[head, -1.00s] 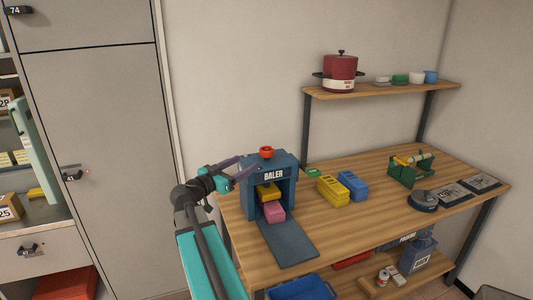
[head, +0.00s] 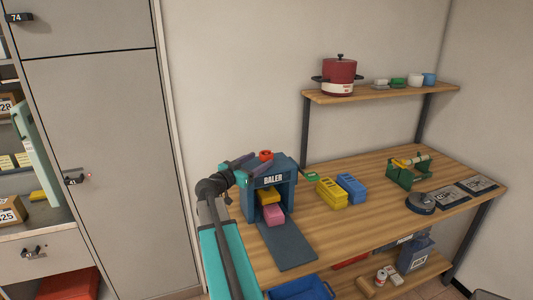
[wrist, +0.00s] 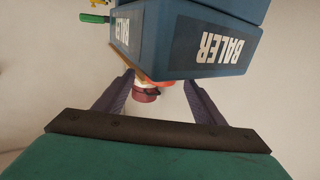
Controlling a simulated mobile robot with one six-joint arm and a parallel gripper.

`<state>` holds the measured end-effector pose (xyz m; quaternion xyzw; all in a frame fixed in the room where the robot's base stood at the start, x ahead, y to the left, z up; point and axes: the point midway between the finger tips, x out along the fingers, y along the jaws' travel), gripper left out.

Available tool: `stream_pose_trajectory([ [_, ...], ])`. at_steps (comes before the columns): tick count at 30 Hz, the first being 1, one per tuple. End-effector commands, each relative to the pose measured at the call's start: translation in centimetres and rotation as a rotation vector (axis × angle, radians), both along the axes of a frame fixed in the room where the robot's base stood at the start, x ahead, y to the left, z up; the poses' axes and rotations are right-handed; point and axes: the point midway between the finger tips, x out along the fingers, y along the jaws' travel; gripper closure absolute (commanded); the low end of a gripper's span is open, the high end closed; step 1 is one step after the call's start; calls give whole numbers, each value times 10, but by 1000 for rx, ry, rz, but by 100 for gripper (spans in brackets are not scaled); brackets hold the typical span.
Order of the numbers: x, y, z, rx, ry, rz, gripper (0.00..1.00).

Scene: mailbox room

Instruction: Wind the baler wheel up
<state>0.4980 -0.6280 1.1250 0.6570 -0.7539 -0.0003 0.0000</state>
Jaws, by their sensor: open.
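The blue baler (head: 287,193) stands at the left end of the wooden table, with a yellow block (head: 268,196) above a pink block (head: 273,214) in its opening. Its red wheel (head: 266,154) sits on top.
Yellow (head: 331,193) and blue (head: 352,187) blocks stand right of the baler. A green rack (head: 408,177) and a dark round device (head: 420,203) are farther right. A shelf (head: 385,93) above holds a red pot (head: 339,77).

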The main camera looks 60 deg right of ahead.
Motion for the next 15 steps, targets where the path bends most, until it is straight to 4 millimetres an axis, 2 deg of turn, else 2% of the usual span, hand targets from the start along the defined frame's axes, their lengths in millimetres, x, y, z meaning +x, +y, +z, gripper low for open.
stream_pose_trajectory([
  [6,-3,-31,3,0,0,0,37],
  [15,-6,-51,1,0,0,2,37],
])
